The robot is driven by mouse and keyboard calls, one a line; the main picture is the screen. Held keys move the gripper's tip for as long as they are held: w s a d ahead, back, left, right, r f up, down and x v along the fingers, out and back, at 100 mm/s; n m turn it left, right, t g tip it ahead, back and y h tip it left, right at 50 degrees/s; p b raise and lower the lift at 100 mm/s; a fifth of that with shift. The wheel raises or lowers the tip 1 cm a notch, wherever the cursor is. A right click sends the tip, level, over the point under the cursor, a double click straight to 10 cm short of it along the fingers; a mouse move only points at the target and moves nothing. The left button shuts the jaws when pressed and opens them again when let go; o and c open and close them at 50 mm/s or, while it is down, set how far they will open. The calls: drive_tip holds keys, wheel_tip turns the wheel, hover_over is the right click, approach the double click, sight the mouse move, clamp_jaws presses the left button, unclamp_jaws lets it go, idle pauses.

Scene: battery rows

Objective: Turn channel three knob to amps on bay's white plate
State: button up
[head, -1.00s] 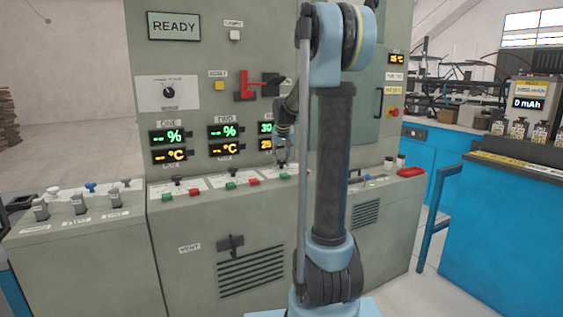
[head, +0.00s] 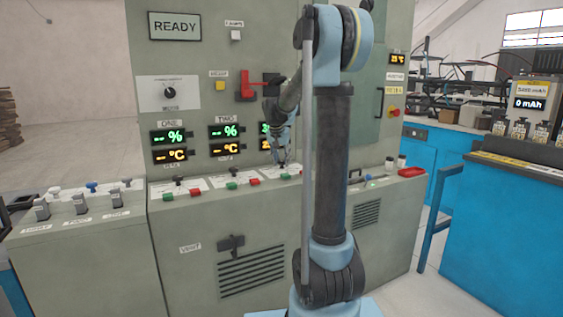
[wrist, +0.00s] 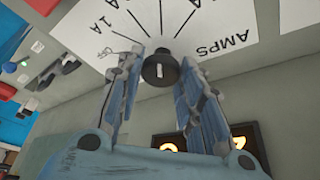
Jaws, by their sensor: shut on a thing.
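A black round knob (wrist: 160,69) with a pale mark on its face stands on a white plate (wrist: 185,22) in the wrist view. The plate has black radial lines, "1A" marks and the word AMPS (wrist: 220,42), upside down and to the right of the knob. My gripper (wrist: 161,62) has one finger on each side of the knob and is shut on it. In the head view my gripper (head: 283,160) reaches the sloped panel under the third display; the knob there is hidden behind the fingers.
Two similar knob plates with green and red buttons (head: 232,186) lie to the left. A bench with toggle switches (head: 79,205) stands at far left, a blue cabinet (head: 510,235) at right.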

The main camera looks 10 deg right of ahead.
drive_tip(key=shift+w, duration=0.1)
drive_tip(key=o, duration=1)
drive_tip(key=shift+o, duration=0.2)
drive_tip(key=v, duration=1.2)
